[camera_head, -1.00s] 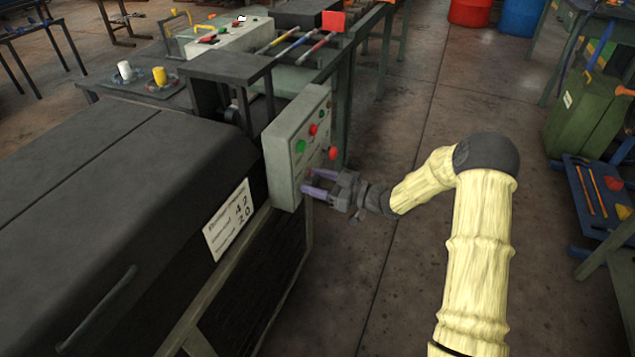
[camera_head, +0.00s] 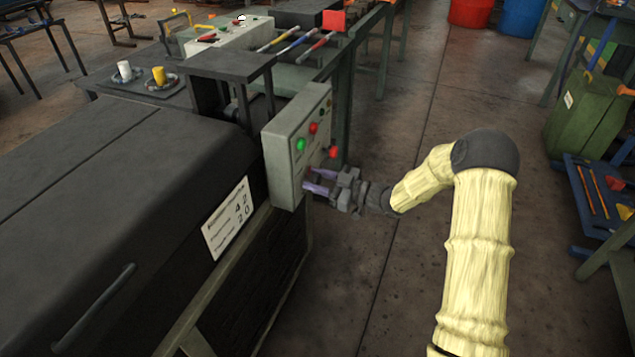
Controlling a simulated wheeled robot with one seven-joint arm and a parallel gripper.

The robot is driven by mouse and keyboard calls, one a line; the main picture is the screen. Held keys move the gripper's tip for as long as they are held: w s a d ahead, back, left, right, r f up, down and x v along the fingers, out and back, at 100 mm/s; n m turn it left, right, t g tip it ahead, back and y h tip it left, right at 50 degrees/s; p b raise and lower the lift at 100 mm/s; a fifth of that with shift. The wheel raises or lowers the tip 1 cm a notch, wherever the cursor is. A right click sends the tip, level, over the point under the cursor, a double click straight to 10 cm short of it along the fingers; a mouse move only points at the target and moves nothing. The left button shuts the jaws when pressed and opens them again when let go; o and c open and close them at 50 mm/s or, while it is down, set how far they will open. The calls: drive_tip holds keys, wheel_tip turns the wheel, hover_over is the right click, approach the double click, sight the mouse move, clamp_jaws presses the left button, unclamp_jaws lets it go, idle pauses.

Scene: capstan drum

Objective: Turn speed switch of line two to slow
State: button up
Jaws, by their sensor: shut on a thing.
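A grey control box (camera_head: 282,163) is mounted at the near corner of the machine. Its right face carries a green button (camera_head: 300,145), a red button (camera_head: 313,128) and a red knob (camera_head: 333,152) that stands out to the right. My gripper (camera_head: 313,184) reaches in from the right at the lower part of that face. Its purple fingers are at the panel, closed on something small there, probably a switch. The fingers and the viewing angle hide the switch, so its setting cannot be read.
The black machine housing (camera_head: 110,215) with a white label (camera_head: 228,218) fills the left. A bench beyond holds white (camera_head: 124,70) and yellow (camera_head: 159,75) spools. A green case (camera_head: 590,118) stands at the right. The floor (camera_head: 400,270) around my arm is clear.

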drive_tip(key=n+b, duration=0.1)
drive_tip(key=n, duration=0.2)
drive_tip(key=n+b, duration=0.1)
drive_tip(key=shift+f+n+b, duration=0.25)
drive_tip(key=shift+n+b, duration=0.05)
drive_tip(key=n+b, duration=0.3)
drive_tip(key=shift+n, duration=0.3)
drive_tip(key=n+b, duration=0.7)
drive_tip(key=shift+r+b, duration=0.15)
drive_tip(key=shift+b, duration=0.15)
drive_tip(key=shift+n, duration=0.3)
drive_tip(key=o, duration=0.9)
drive_tip(key=shift+r, duration=0.15)
drive_tip(key=shift+o, duration=0.2)
drive_tip(key=shift+d, duration=0.15)
